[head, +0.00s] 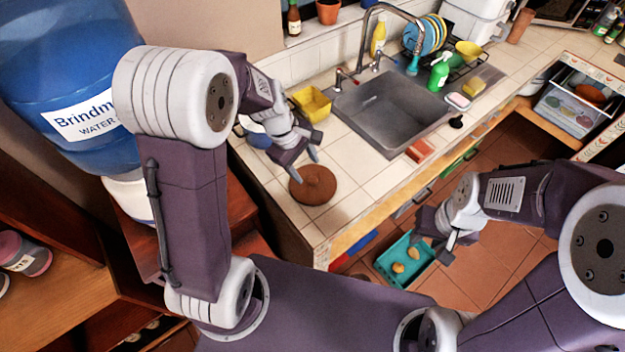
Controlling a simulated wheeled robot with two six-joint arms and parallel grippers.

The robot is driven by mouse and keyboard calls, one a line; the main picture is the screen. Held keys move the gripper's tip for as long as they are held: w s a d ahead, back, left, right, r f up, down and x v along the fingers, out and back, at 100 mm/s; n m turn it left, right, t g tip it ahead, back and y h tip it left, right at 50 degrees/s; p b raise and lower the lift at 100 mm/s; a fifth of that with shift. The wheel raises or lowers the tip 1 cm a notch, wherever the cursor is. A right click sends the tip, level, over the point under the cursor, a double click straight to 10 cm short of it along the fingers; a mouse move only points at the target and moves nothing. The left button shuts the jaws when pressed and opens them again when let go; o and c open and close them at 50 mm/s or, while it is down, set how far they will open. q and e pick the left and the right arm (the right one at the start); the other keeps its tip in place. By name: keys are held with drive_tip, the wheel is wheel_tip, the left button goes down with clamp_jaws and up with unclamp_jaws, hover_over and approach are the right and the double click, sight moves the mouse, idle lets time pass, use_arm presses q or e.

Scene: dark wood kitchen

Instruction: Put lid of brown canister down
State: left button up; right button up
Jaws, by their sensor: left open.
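A round brown lid (313,187) lies on the tiled counter near its front left corner. My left gripper (303,167) is open just behind and above the lid, its fingers pointing down toward it. It holds nothing that I can see, and I cannot tell whether a fingertip touches the lid. No brown canister body can be made out for certain. My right gripper (449,250) hangs in front of the counter above the floor, away from the lid; I cannot tell how its fingers stand.
A yellow container (312,104) stands behind my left gripper. A sink (390,110) with a faucet is to the right, with a red-brown block (420,151) at its front edge. A teal tray (385,263) sits low near my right gripper. Bare tiles lie right of the lid.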

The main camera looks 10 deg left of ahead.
use_arm(q)
drive_tip(key=w+n+h+p, duration=0.1)
drive_tip(key=w+n+p, duration=0.25)
drive_tip(key=w, duration=0.25)
drive_tip(key=n+g+h+p, duration=0.1)
drive_tip(key=n+p, duration=0.2)
approach(313, 179)
drive_tip(key=p+x, duration=0.1)
drive_tip(key=x, duration=0.1)
drive_tip(key=shift+s+d+f, duration=0.15)
drive_tip(key=shift+d+f, duration=0.15)
drive_tip(key=shift+w+d+f, duration=0.1)
drive_tip(key=shift+w+f, duration=0.1)
drive_tip(key=shift+f, duration=0.2)
drive_tip(key=shift+d+f+p, duration=0.1)
drive_tip(key=shift+f+p, duration=0.25)
drive_tip(key=shift+p, duration=0.05)
drive_tip(key=p+x, duration=0.1)
drive_tip(key=x, duration=0.2)
drive_tip(key=shift+d+f, duration=0.1)
drive_tip(key=shift+f, duration=0.3)
drive_tip(key=shift+w+d+f, duration=0.1)
drive_tip(key=shift+w+f, duration=0.05)
drive_tip(key=shift+f, duration=0.1)
clamp_jaws()
